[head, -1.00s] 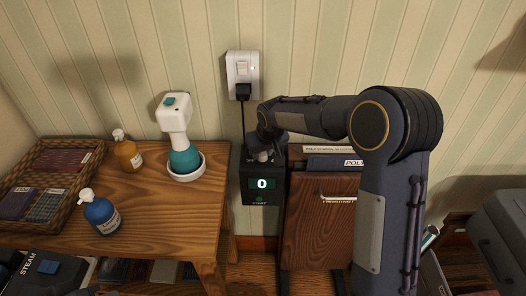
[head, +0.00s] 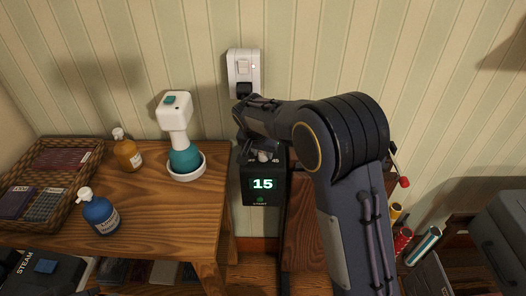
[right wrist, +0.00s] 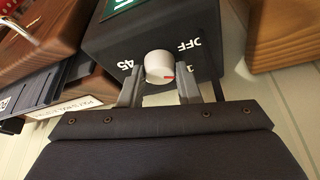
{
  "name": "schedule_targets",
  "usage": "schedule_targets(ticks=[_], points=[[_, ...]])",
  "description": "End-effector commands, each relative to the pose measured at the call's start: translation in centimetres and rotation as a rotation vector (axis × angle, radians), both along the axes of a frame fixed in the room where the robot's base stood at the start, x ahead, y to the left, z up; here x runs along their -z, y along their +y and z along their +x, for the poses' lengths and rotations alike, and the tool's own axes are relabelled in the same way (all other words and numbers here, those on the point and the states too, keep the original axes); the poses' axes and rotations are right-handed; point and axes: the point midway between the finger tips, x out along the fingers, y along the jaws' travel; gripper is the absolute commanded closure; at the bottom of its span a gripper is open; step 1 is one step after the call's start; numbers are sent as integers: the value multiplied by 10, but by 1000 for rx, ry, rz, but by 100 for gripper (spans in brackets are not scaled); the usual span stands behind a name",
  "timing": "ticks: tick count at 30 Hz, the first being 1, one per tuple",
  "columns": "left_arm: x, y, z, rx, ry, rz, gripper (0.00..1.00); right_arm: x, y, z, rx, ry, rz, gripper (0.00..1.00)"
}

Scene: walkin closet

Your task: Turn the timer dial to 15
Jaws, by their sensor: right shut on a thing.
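The timer (head: 262,190) is a black box below the wall outlet, and its green display reads 15. Its dial (right wrist: 160,67) is a round white knob with a red mark, on the face printed with 45 and OFF in the right wrist view. My right gripper (right wrist: 160,92) is shut on the dial, one finger on each side. In the head view the right gripper (head: 262,155) is at the top of the timer, and my arm partly hides it. My left gripper is not in view.
A wooden table (head: 190,215) at left holds a teal and white steamer (head: 178,130), an amber bottle (head: 127,152), a blue bottle (head: 100,213) and a wicker basket (head: 85,185). A wall outlet (head: 243,70) is above the timer. A wooden cabinet (head: 305,225) stands close on the right.

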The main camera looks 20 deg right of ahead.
Motion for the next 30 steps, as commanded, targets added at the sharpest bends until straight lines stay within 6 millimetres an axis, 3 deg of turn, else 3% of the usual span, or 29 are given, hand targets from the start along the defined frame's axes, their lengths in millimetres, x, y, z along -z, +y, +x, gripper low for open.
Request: schedule_targets(ticks=[15,30], points=[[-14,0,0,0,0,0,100,-1,2,2,401,2,-2,93],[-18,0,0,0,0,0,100,1,3,2,520,3,1,93]])
